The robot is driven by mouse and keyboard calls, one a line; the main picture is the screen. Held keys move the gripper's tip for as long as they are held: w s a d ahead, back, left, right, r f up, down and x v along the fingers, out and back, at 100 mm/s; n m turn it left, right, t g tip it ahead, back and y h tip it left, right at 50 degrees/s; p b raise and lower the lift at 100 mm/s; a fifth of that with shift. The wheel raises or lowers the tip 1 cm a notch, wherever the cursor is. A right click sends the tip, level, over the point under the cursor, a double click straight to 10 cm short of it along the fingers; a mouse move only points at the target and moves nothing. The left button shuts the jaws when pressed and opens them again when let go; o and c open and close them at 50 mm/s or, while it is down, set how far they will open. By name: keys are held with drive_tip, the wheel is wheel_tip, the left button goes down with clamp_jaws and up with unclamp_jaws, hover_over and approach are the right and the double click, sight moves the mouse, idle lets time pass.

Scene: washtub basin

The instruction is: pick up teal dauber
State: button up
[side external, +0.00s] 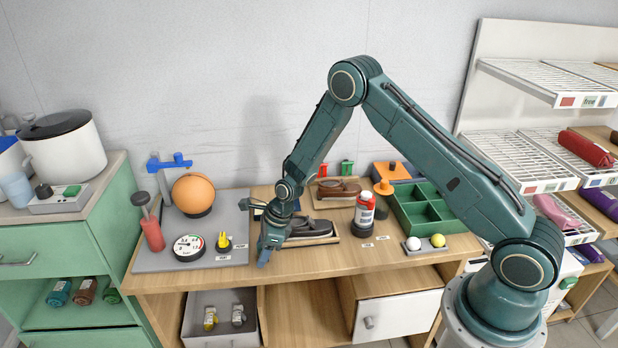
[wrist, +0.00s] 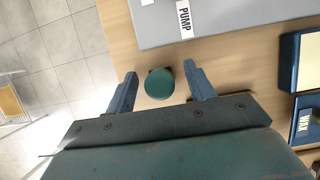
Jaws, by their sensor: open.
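The teal dauber shows in the wrist view as a round teal top (wrist: 159,83) with a dark part at its edge, seen from above on the wooden bench top. My gripper (wrist: 160,70) is open, with one blue finger on each side of the dauber and a visible gap to each. In the side external view my gripper (side external: 265,256) points down at the bench's front edge, just right of the grey mat. The dauber cannot be made out there; my gripper seems to hide it. How far the fingertips are above the bench is unclear.
The grey mat (side external: 180,262) holds an orange ball (side external: 193,193), a gauge (side external: 188,247) and a red pump (side external: 152,234). Dark shoes (side external: 312,228) lie in a tray right of my gripper. A red-and-white can (side external: 364,212) stands further right. An open drawer (side external: 220,338) sits below.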

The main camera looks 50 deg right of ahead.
drive_tip(key=c, duration=1)
drive_tip(key=shift+r, duration=0.15)
drive_tip(key=shift+c, duration=0.2)
wheel_tip(320, 180, up, 20)
idle(0.5)
drive_tip(key=shift+o, duration=1.3)
drive_tip(key=shift+c, duration=0.9)
